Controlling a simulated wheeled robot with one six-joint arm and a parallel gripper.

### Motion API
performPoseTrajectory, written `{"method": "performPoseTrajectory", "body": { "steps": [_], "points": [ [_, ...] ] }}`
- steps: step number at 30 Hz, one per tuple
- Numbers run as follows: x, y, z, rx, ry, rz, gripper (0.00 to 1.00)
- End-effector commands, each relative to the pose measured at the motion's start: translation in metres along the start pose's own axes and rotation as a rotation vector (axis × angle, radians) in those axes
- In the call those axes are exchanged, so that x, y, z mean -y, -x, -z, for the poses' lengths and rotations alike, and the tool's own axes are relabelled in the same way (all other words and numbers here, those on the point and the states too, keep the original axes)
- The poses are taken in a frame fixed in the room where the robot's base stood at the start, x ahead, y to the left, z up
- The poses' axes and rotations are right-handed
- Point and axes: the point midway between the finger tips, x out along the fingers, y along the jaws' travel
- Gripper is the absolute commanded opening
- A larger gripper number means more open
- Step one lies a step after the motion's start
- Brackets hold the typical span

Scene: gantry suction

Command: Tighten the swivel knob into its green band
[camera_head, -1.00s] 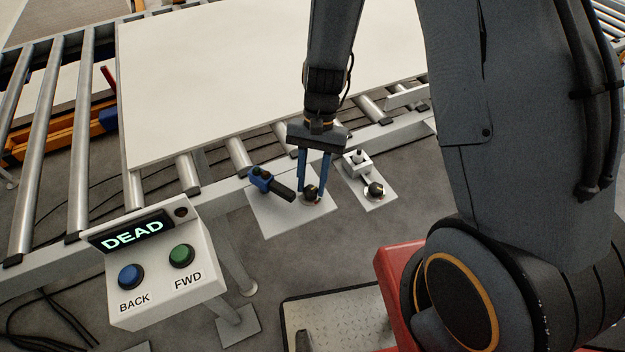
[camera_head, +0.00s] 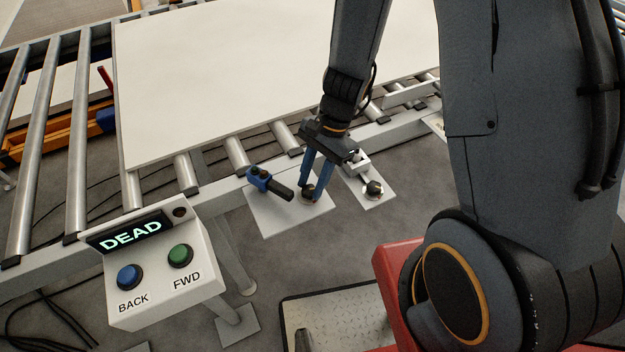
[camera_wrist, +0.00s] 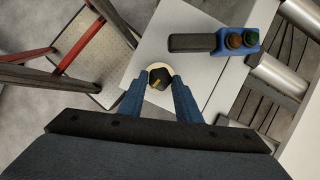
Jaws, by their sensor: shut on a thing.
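The swivel knob is a small black knob (camera_wrist: 160,77) with a yellow pointer mark, standing on a pale round base on a white plate (camera_wrist: 150,48). In the wrist view my gripper (camera_wrist: 159,84) has its two blue fingers closed against the knob's sides. In the head view my gripper (camera_head: 317,190) reaches down to the knob (camera_head: 308,191) on the white plate (camera_head: 275,222), its fingers partly covering it. I cannot make out a green band around the knob in either view.
A blue device with a black handle (camera_head: 270,183) lies beside the knob. A control box (camera_head: 165,270) reading DEAD stands at front left. A white panel (camera_head: 240,75) lies on the rollers.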

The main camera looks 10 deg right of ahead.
Motion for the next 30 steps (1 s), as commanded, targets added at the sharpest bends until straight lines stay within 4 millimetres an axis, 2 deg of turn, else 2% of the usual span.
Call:
{"method": "performPoseTrajectory", "body": {
  "steps": [13, 14, 17, 26, 30],
  "points": [
    [0.001, 0.001, -0.001, 0.001, -0.012, 0.006, 0.08],
    [0.001, 0.001, -0.001, 0.001, -0.011, 0.006, 0.34],
    [0.001, 0.001, 0.0, 0.001, -0.011, 0.006, 0.49],
    [0.0, 0.001, 0.0, 0.0, -0.012, 0.006, 0.49],
    [0.001, 0.011, 0.001, -0.001, -0.011, 0.008, 0.49]
  ]
}}
